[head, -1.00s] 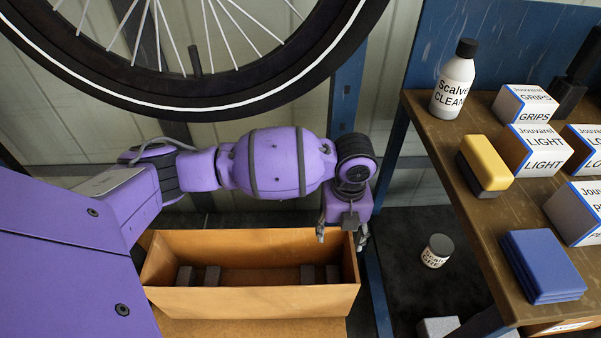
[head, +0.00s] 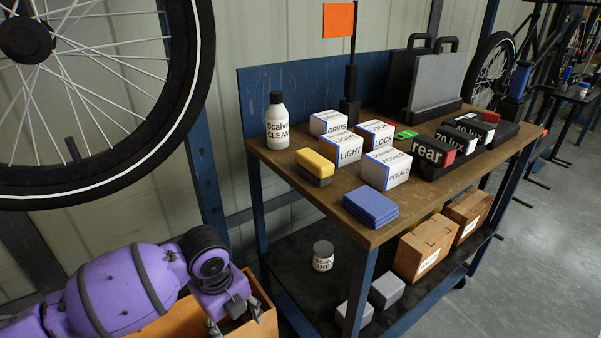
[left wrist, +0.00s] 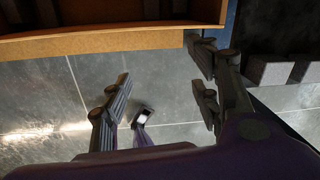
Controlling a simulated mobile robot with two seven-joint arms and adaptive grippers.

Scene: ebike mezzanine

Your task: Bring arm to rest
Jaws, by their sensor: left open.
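My left arm comes in at the lower left of the head view. Its left gripper (head: 229,326) points down beside the right end of an open orange-brown wooden box (head: 262,308). In the left wrist view the fingers of the left gripper (left wrist: 160,105) are spread apart with nothing between them, over grey tiled floor. The box's edge (left wrist: 110,42) runs along the top of that view. My right gripper shows in neither view.
A wooden-topped workbench (head: 290,165) holds a cleaner bottle (head: 277,124), white boxes, a yellow sponge block (head: 315,163) and blue cloths (head: 370,208). Its lower shelf holds a small jar (head: 323,256) and cartons (head: 424,248). A bicycle wheel (head: 100,185) hangs at upper left. Floor at right is clear.

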